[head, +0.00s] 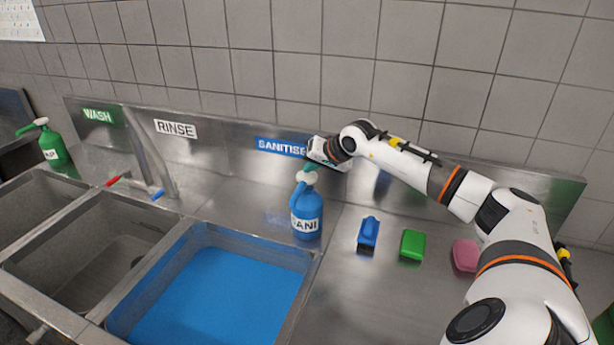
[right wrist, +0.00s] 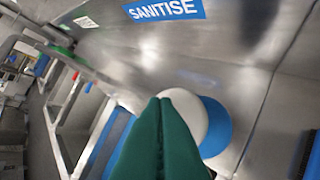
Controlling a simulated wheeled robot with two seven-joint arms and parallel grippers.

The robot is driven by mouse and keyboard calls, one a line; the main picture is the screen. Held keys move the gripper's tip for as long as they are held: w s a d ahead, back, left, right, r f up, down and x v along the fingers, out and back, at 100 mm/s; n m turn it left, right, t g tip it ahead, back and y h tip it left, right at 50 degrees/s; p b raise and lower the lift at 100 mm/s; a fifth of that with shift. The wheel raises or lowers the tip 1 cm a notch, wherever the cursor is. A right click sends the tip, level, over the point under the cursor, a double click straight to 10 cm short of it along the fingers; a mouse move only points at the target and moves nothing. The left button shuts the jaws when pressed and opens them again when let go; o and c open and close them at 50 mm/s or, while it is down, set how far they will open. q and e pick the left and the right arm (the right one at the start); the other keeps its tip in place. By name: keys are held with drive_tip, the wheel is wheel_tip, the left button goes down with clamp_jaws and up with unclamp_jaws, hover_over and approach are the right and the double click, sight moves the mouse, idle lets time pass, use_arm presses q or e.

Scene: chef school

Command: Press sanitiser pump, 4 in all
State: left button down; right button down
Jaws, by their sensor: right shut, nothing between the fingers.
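The sanitiser bottle (head: 307,214) is blue with a white "SANI" label, a white collar and a blue spout. It stands upright on the steel counter just right of the blue-filled basin. My right gripper (head: 311,168) is shut and empty, its green fingertips at the top of the pump. In the right wrist view my shut green fingers (right wrist: 162,125) point at the white pump top (right wrist: 186,112), with the blue bottle (right wrist: 216,126) behind it. I cannot tell whether the fingertips touch the pump. My left gripper is not in view.
The basin with blue liquid (head: 215,290) lies front left of the bottle, with two empty sinks further left. A green bottle (head: 53,149) stands at far left. A blue brush (head: 368,232), green sponge (head: 412,245) and pink sponge (head: 465,255) lie to the right. A steel backsplash (head: 225,143) stands behind.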

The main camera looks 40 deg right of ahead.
sight(311, 177)
drive_tip(key=shift+s+f+b, duration=0.1)
drive_tip(key=shift+f+b, duration=0.95)
drive_tip(key=shift+f, duration=0.15)
idle(0.6)
drive_tip(key=shift+r, duration=0.1)
drive_tip(key=shift+r+p, duration=0.8)
drive_tip(key=shift+r, duration=0.6)
drive_tip(key=shift+r+p, duration=1.45)
drive_tip(key=shift+r, duration=1.15)
drive_tip(key=shift+f, duration=0.1)
